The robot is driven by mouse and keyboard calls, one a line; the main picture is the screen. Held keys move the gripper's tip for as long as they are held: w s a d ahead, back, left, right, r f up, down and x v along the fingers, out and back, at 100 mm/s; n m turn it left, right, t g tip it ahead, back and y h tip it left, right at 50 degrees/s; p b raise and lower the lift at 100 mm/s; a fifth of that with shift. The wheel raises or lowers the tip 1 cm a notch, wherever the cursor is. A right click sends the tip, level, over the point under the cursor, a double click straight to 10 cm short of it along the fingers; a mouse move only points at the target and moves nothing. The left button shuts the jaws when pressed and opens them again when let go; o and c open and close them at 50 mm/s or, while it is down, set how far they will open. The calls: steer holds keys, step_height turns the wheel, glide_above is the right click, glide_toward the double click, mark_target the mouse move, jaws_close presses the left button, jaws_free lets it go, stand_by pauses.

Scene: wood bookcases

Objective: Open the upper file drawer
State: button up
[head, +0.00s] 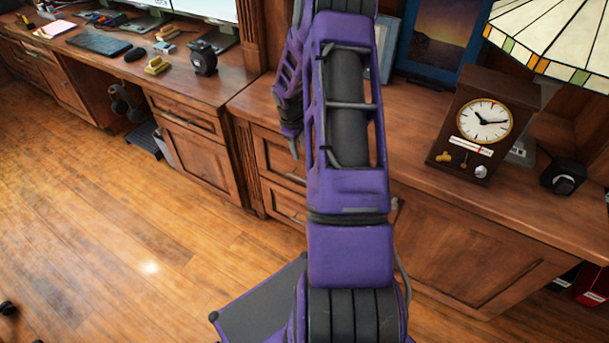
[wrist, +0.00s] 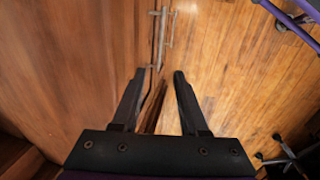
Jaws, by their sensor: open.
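Two stacked wood drawer fronts show in the head view left of my arm: an upper one (head: 277,157) and a lower one (head: 283,204). My arm covers their right part. In the wrist view, my gripper (wrist: 159,74) is open, with its two black fingers apart and nothing held between them. A metal bar handle (wrist: 162,38) on a wood front lies just ahead of the fingertips, roughly in line with the gap. I cannot tell which drawer each handle belongs to, or whether a finger touches one.
The desk top (head: 420,205) bears a wooden clock (head: 486,125), a stained-glass lamp (head: 560,40) and a dark framed picture (head: 437,45). A cabinet door (head: 195,157) stands left of the drawers. The wood floor (head: 100,220) at left is mostly clear.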

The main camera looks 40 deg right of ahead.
steer(key=w+d+f+b, duration=0.1)
steer(key=d+f+b, duration=0.1)
steer(key=f, duration=1.5)
steer(key=shift+d, duration=0.55)
steer(key=shift+f, duration=0.1)
jaws_close()
